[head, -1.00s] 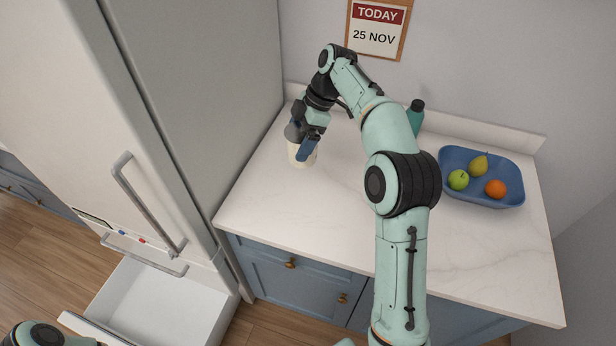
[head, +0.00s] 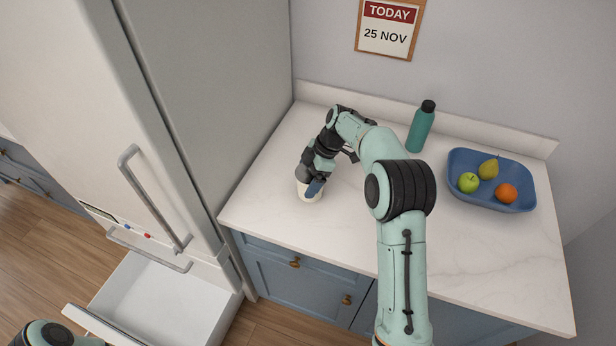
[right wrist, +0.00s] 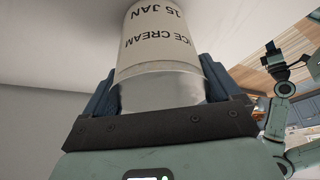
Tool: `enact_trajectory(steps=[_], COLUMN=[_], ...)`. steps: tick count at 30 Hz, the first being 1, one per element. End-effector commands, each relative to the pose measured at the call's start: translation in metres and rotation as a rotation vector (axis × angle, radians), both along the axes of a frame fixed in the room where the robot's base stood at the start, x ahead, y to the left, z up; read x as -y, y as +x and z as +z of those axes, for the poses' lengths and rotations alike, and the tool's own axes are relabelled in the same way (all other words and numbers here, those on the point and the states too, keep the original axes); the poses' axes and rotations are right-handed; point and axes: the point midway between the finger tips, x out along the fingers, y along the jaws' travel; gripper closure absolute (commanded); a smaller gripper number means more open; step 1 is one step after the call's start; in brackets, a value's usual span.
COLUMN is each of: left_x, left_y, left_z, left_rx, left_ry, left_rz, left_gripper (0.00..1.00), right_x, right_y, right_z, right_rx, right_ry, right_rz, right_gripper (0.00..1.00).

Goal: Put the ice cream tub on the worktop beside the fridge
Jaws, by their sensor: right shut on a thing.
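The ice cream tub (head: 307,194) is pale, with "ICE CREAM" and "15 JAN" printed on it in the right wrist view (right wrist: 158,50). My right gripper (head: 314,185) is shut on it, with a blue finger on each side. The gripper hides much of the tub in the head view. The tub is at the left part of the white worktop (head: 265,205), beside the tall fridge (head: 215,90). I cannot tell whether its base touches the worktop.
The fridge's bottom drawer (head: 160,300) is pulled out and looks empty. A green bottle (head: 421,130) stands at the back of the worktop. A blue tray (head: 470,196) of fruit sits at the right. The worktop around the tub is clear.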

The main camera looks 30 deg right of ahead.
Motion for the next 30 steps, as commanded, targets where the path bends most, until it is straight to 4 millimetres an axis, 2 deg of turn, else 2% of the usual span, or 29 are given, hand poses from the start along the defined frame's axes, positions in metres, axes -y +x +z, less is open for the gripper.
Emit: enact_trajectory(steps=[9,10,11,17,21,26,30], left_x=[0.000,0.000,0.000,0.000,0.000,0.000,0.000], left_y=[-0.001,-0.001,-0.001,0.000,0.002,0.006,0.012], left_z=[-0.001,-0.001,-0.001,0.000,0.002,0.005,0.010], left_rx=[-0.001,-0.001,-0.001,0.000,0.002,0.007,0.013], left_ry=[0.000,0.000,0.000,0.000,0.000,0.000,0.000], left_rz=[0.000,0.000,0.000,0.000,0.000,0.000,0.000], left_gripper=[1.00,1.00,1.00,1.00,1.00,1.00,1.00], right_x=[0.000,0.000,0.000,0.000,0.002,0.014,0.026], right_y=[0.001,0.001,0.001,0.001,0.001,-0.002,-0.005], right_z=[-0.001,-0.002,-0.001,-0.001,0.007,0.033,0.063], right_rx=[0.003,0.002,0.002,0.002,0.005,0.006,0.008], right_ry=[0.000,0.000,0.000,0.000,0.000,-0.001,-0.001], right_rz=[0.000,-0.001,-0.001,-0.001,-0.002,-0.003,-0.004], right_gripper=[0.53,0.03,0.00,0.00,0.00,0.00,0.00])
